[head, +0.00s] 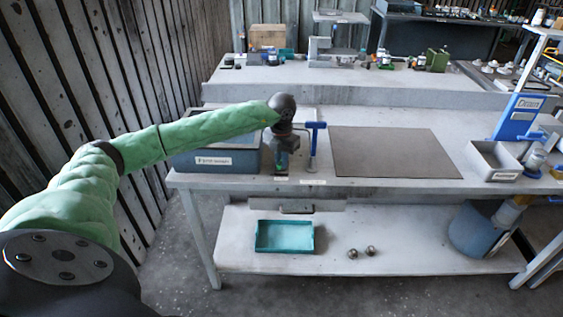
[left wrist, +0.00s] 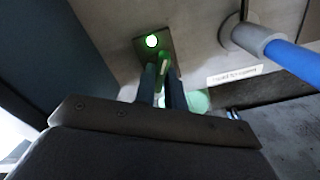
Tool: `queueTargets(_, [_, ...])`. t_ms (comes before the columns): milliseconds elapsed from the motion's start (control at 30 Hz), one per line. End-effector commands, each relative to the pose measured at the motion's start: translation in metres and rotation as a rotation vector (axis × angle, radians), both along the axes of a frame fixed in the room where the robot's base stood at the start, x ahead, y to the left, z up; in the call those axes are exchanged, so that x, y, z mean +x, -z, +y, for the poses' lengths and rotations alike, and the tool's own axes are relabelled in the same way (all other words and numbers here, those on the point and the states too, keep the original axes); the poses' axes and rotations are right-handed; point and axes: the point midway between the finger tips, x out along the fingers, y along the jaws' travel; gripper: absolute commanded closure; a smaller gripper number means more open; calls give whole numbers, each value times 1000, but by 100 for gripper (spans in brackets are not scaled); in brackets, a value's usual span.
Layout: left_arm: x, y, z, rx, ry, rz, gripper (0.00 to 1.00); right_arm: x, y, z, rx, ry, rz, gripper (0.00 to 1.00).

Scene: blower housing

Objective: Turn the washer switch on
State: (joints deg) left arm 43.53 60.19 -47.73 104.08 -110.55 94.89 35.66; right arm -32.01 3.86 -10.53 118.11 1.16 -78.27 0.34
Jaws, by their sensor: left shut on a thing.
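The washer switch shows in the left wrist view as a small metal plate (left wrist: 140,45) with a green lamp (left wrist: 151,41) glowing bright. A green lever (left wrist: 164,60) stands out from the plate below the lamp. My left gripper (left wrist: 163,76) has its two dark fingers close together around this lever and is shut on it. In the head view my left gripper (head: 281,166) points down at the front edge of the bench, beside the blue tub, and hides most of the switch. My right gripper is not in view.
A blue tub (head: 235,160) with a label stands left of the gripper. A blue T-handled post (head: 314,135) stands close on its right. A grey mat (head: 395,152) and a grey bin (head: 492,163) lie further right. A teal tray (head: 285,249) sits on the lower shelf.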

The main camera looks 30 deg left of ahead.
Motion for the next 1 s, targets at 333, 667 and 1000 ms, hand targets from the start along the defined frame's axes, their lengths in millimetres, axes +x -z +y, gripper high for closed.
queueTargets(333, [0, 0, 0, 0, 6, 0, 100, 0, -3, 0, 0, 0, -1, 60])
queueTargets(667, [0, 0, 0, 1, 5, 0, 66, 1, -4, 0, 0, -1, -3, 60])
queueTargets(1000, [1, -9, 0, 1, 4, -2, 66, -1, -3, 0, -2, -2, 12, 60])
